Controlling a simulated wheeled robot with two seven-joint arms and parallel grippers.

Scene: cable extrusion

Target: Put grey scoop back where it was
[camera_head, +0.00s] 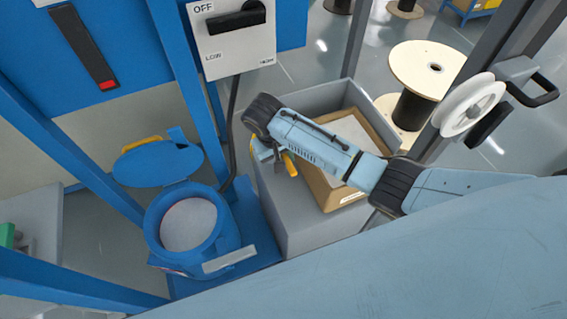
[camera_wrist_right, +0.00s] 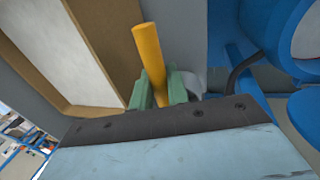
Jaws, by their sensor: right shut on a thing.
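My right gripper (camera_head: 270,155) reaches left above the grey bin. In the right wrist view its green fingers (camera_wrist_right: 160,88) are shut on the yellow handle of the grey scoop (camera_wrist_right: 150,58). A grey curved part, likely the scoop's bowl (camera_wrist_right: 195,80), shows just behind the fingers. In the head view only the yellow handle (camera_head: 290,163) shows clearly; the bowl is mostly hidden by the gripper. The grey bin (camera_head: 290,225) holds a cardboard box (camera_head: 325,190) with pale contents, right of the gripper. My left gripper is not in view.
A blue round hopper (camera_head: 160,250) with its lid (camera_head: 150,165) open and pale material inside stands left of the bin. A switch panel (camera_head: 232,55) and blue posts rise behind. A cable spool (camera_head: 428,70) and a white reel (camera_head: 470,105) are at the right.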

